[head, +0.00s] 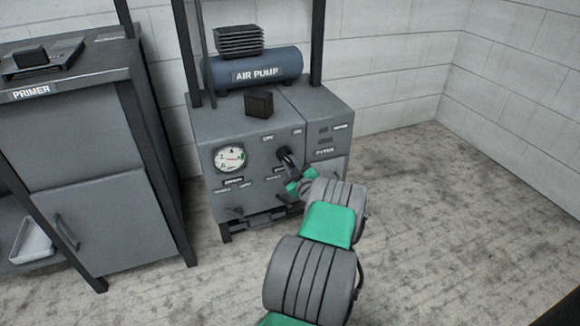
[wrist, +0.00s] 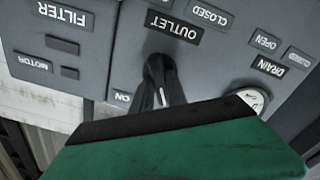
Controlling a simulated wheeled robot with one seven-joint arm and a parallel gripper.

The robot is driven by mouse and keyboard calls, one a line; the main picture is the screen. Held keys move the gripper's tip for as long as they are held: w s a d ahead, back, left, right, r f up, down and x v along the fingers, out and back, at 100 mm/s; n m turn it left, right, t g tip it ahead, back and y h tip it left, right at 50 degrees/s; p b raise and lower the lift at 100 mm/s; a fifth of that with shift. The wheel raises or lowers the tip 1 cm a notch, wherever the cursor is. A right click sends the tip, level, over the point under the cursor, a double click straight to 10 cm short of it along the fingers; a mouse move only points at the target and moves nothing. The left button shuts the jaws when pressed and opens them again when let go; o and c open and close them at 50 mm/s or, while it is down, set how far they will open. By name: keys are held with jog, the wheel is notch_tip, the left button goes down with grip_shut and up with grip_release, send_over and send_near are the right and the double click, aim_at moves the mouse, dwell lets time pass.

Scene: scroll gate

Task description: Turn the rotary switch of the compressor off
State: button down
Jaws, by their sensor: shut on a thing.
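The compressor (head: 262,180) is a grey cabinet under a blue tank marked AIR PUMP, with a gauge and several small labels on its front panel. My gripper (head: 287,157) reaches its black fingers to the upper right of this panel. In the wrist view the panel appears upside down. There my black fingers (wrist: 159,68) are shut on the rotary switch, beside the OUTLET label and an ON label.
A PRIMER cabinet (head: 90,215) stands on the left, with a white tray (head: 32,242) low beside it. The air tank (head: 255,68) and a small black box (head: 259,104) sit on top of the compressor. Dark posts rise around it. The floor (head: 440,210) at right is clear.

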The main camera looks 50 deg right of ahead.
jog(key=shift+w+a+n, duration=0.1)
jog(key=shift+n, duration=0.3)
jog(key=c, duration=1.3)
grip_release()
jog(key=p+v, duration=0.2)
jog(key=v, duration=0.5)
jog(key=shift+s+a, duration=0.15)
jog(key=shift+s, duration=0.25)
